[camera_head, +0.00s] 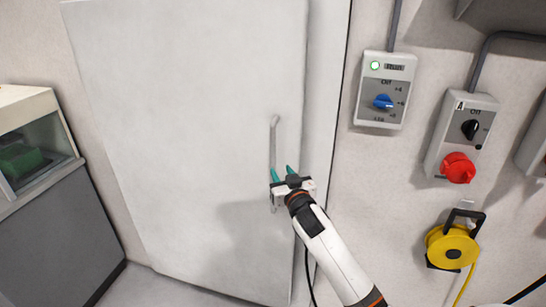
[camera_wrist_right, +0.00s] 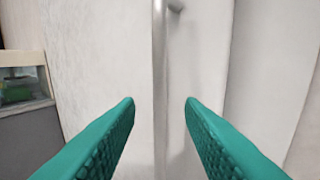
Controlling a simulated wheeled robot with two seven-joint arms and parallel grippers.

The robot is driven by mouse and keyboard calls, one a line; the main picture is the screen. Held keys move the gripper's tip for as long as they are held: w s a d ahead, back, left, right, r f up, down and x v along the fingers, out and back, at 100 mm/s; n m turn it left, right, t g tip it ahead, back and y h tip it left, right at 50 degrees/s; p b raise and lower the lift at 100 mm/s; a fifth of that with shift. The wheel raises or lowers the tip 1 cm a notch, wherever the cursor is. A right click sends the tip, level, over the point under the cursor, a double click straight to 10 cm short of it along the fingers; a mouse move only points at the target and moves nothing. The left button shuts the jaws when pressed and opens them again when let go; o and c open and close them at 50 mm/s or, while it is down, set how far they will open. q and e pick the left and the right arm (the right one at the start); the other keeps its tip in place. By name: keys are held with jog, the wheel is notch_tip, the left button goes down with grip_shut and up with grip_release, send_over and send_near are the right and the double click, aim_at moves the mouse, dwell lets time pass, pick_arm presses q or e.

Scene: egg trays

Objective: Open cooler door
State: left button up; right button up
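The large white cooler door (camera_head: 190,110) fills the left and middle of the head view and appears shut. Its upright metal handle (camera_head: 274,140) is near the door's right edge. In the wrist view the handle (camera_wrist_right: 159,70) runs vertically down the middle. My right gripper (camera_head: 282,171) is at the lower part of the handle, with its green fingers pointing at the door. The fingers are open, and in the wrist view the handle shows in the gap between the fingertips (camera_wrist_right: 160,108), touching neither. I cannot tell how deep it sits. My left gripper is not in view.
A control box with a blue knob (camera_head: 383,102) and another with a red knob (camera_head: 458,168) are on the wall right of the door. A yellow cable reel (camera_head: 452,246) hangs below. A grey cabinet (camera_head: 58,235) with a glass-fronted case stands at the left.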

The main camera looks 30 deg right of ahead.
aim_at(274, 160)
jog(key=p+x, duration=0.1)
jog(key=x, duration=0.7)
jog(key=shift+w+d+f, duration=0.1)
jog(key=shift+w, duration=0.3)
grip_shut()
